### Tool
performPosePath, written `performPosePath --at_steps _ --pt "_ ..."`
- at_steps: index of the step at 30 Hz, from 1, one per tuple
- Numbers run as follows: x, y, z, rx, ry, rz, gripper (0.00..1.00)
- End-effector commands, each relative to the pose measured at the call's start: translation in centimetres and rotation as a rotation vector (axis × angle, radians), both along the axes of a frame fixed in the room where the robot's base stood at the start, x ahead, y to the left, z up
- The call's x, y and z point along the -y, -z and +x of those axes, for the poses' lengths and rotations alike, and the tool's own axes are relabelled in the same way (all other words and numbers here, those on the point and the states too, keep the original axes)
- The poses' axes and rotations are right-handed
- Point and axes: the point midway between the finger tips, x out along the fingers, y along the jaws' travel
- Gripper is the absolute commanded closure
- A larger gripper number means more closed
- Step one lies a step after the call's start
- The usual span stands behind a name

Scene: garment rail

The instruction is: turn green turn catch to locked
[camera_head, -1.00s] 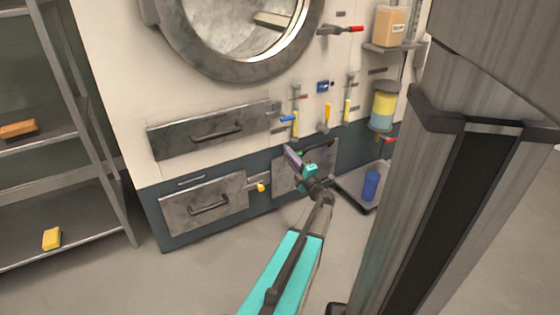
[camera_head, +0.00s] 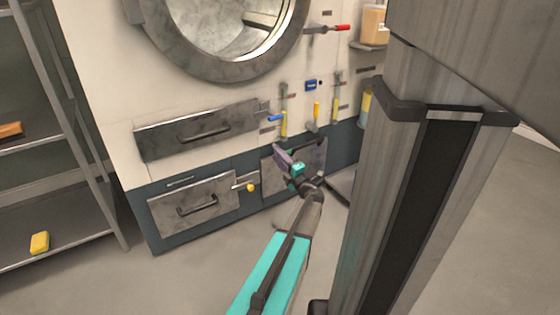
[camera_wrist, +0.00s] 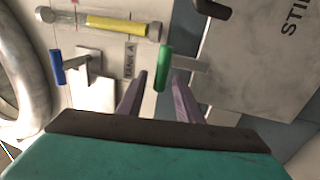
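The green turn catch (camera_wrist: 164,68) shows in the wrist view as a green handle bar on a metal arm, which runs right to the edge of a grey metal panel (camera_wrist: 250,55). My gripper (camera_wrist: 160,77) is open, with its two purple-grey fingers apart. The green handle appears in the gap between the fingertips, nearer the right one; I cannot tell whether they touch. In the head view my gripper (camera_head: 281,153) is in front of the lower right panel (camera_head: 310,158), and it largely hides the green catch there.
A blue-handled catch (camera_wrist: 57,67) and a yellow tube (camera_wrist: 115,24) are left of the green one. A yellow-handled catch (camera_head: 250,187) sits beside the lower left drawer (camera_head: 165,212). A metal shelf (camera_head: 75,208) stands at the left. Floor in front is clear.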

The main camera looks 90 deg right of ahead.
Motion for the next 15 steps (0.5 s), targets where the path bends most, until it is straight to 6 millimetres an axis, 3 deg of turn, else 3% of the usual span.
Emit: performPosePath --at_steps 15 --pt "-0.96 0.1 -1.09 0.003 0.007 0.002 0.68"
